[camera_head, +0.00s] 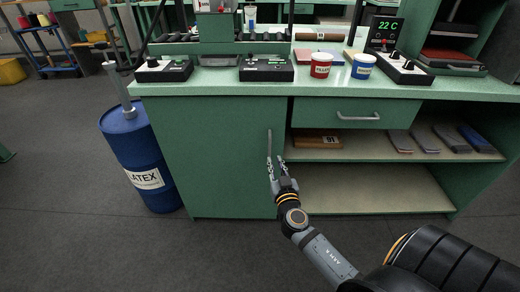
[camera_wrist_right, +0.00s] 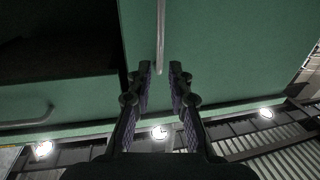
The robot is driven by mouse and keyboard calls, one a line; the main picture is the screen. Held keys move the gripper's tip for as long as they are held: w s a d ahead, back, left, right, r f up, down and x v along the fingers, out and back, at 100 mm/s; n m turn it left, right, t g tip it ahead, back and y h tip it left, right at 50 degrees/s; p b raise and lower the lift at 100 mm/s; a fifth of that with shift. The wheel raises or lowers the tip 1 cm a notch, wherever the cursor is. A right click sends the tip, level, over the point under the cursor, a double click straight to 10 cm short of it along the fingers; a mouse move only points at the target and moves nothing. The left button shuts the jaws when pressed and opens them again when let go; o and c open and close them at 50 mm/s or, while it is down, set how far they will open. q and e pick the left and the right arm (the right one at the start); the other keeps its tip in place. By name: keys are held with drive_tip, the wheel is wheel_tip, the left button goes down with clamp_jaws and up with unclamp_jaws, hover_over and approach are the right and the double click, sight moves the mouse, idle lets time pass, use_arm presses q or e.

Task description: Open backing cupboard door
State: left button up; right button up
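The green backing cupboard door (camera_head: 225,160) is shut at the left of the bench front, with a vertical metal bar handle (camera_head: 269,148) near its right edge. My right gripper (camera_head: 277,163) is open at the lower end of this handle. In the right wrist view the handle (camera_wrist_right: 160,38) points down to the gap between the two open fingertips of my right gripper (camera_wrist_right: 159,72). The fingers are not closed on the handle; whether they touch it I cannot tell. My left gripper is not in view.
A drawer (camera_head: 350,109) with a horizontal handle and open shelves (camera_head: 365,190) with folded cloths lie right of the door. A blue LATEX barrel (camera_head: 138,160) stands to the left. Control boxes and two labelled cups stand on the bench top (camera_head: 210,82). Floor in front is clear.

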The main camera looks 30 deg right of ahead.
sight(270, 148)
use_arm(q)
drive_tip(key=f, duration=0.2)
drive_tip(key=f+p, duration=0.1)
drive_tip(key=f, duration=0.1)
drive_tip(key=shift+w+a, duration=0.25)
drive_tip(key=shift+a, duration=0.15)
use_arm(e)
drive_tip(key=x, duration=0.9)
drive_tip(key=shift+w+f, duration=0.1)
drive_tip(key=shift+c, duration=0.4)
clamp_jaws()
